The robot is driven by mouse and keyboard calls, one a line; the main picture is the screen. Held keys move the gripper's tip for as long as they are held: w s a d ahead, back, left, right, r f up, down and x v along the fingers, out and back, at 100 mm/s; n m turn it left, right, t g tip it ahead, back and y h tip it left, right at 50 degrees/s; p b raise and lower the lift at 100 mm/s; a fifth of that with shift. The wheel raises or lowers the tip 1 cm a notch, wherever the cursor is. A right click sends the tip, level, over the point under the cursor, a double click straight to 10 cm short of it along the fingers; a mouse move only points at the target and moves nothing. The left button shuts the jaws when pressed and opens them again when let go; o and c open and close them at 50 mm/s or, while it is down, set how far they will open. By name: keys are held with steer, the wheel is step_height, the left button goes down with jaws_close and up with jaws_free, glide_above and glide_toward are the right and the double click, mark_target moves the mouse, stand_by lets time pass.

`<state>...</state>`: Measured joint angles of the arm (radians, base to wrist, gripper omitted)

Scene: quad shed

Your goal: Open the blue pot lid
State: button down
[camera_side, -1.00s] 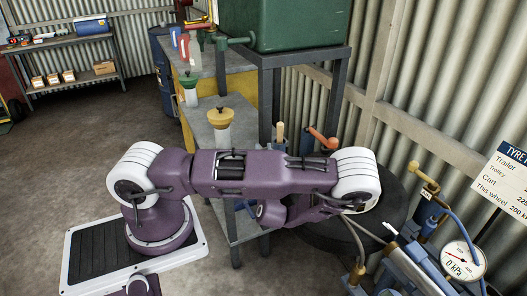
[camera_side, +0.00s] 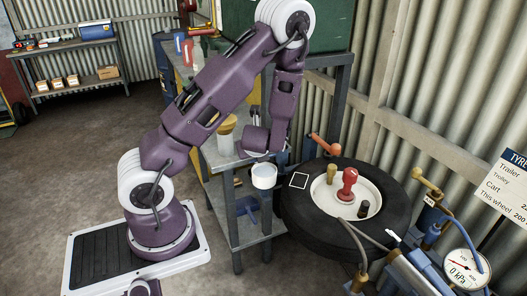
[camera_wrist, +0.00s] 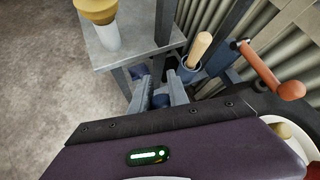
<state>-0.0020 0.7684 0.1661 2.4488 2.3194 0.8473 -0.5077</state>
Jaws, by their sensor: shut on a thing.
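My gripper (camera_wrist: 160,96) points down and away in the wrist view, with its two grey fingers on either side of a small dark blue thing (camera_wrist: 160,101). That thing is mostly hidden, and I cannot tell whether it is the blue pot lid. A blue-grey pot (camera_wrist: 188,73) with a wooden handle (camera_wrist: 199,48) standing in it is just right of the fingers, by the bench corner. In the side view my arm covers this place, and the fingertips cannot be made out.
A yellow-topped pale bottle (camera_wrist: 98,18) stands on the grey bench (camera_wrist: 140,30). An orange handle (camera_wrist: 272,72) sticks out at the right. A tyre (camera_side: 310,222) with a red knob (camera_side: 348,183) on its pale hub lies beside the bench. The corrugated wall (camera_side: 425,90) is behind.

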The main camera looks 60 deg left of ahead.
steer(key=shift+a+f+n+g+h, duration=0.1)
steer(key=shift+a+f+n+h, duration=0.4)
steer(key=shift+h, duration=1.2)
steer(key=shift+a+f+n+g+h, duration=0.25)
steer(key=shift+a+h, duration=0.45)
steer(key=shift+h, duration=1)
steer(key=shift+a+f+n+t+h, duration=0.1)
steer(key=shift+a+f+n+h, duration=0.3)
steer(key=shift+h, duration=1.3)
steer(key=shift+a+h, duration=0.2)
steer(key=shift+h, duration=0.1)
steer(key=c, duration=1.3)
jaws_free()
steer(key=shift+r, duration=0.1)
steer(key=v, duration=0.7)
steer(key=shift+w, duration=0.1)
